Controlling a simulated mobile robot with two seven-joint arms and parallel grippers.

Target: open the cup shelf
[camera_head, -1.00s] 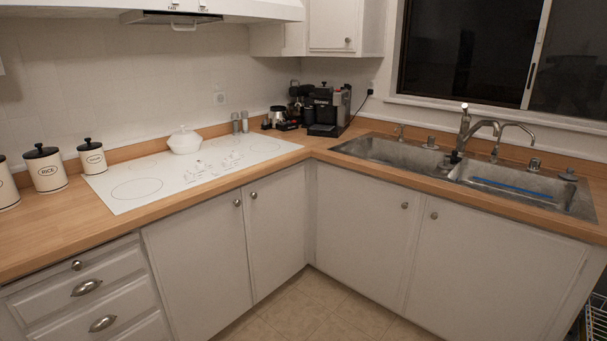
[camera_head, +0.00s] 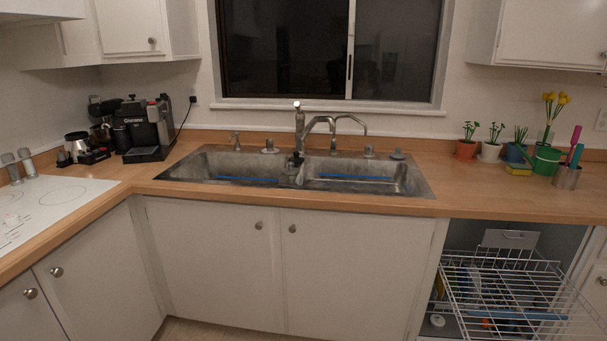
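No shelf with cups shows in this view, and I cannot tell which cabinet is the cup shelf. A white upper cabinet door (camera_head: 128,22) with a round knob is shut at the upper left. A white upper cabinet (camera_head: 550,35) at the upper right is also shut, and its far side is cut off by the picture edge. Below the counter, the two doors under the sink, left door (camera_head: 210,265) and right door (camera_head: 355,270), are shut, with round knobs near their meeting edge. Neither of my grippers is in view.
The wooden counter (camera_head: 455,190) carries a coffee machine (camera_head: 145,130), a double sink (camera_head: 240,168) and potted plants (camera_head: 467,145). An open dishwasher's wire rack (camera_head: 500,290) juts out at the lower right. A cooktop (camera_head: 50,205) lies at the left.

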